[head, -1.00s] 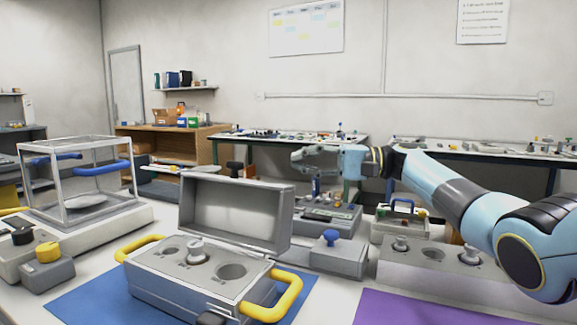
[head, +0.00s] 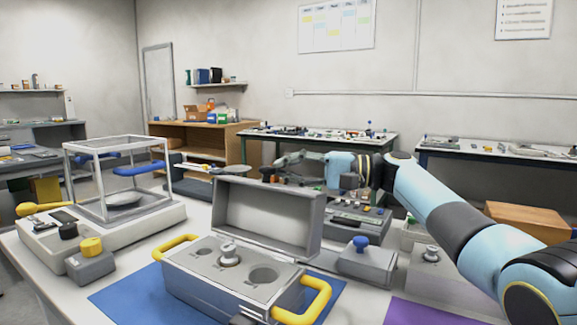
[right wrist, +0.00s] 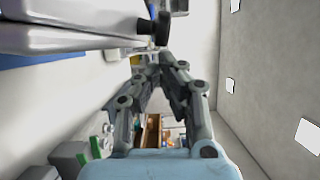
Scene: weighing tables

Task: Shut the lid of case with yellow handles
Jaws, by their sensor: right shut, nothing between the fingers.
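The grey case with yellow handles (head: 215,285) stands on a blue mat (head: 125,300). Its lid (head: 265,215) is open and upright along the back edge, hollow inside facing me. One yellow handle (head: 312,300) is at the right end, the other (head: 172,246) at the left end. A metal weight (head: 229,255) stands in one of the wells in the case top. My right gripper (head: 278,160) is shut and empty, behind the lid and just above its top edge in the picture; whether it touches the lid I cannot tell. Its closed fingers show in the right wrist view (right wrist: 155,65). My left gripper is out of view.
A balance with a glass-framed shield (head: 150,222) stands left. A grey box with a yellow knob (head: 92,262) and one with a blue knob (head: 365,262) flank the case. A purple mat (head: 420,312) lies right. My right arm spans the right side.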

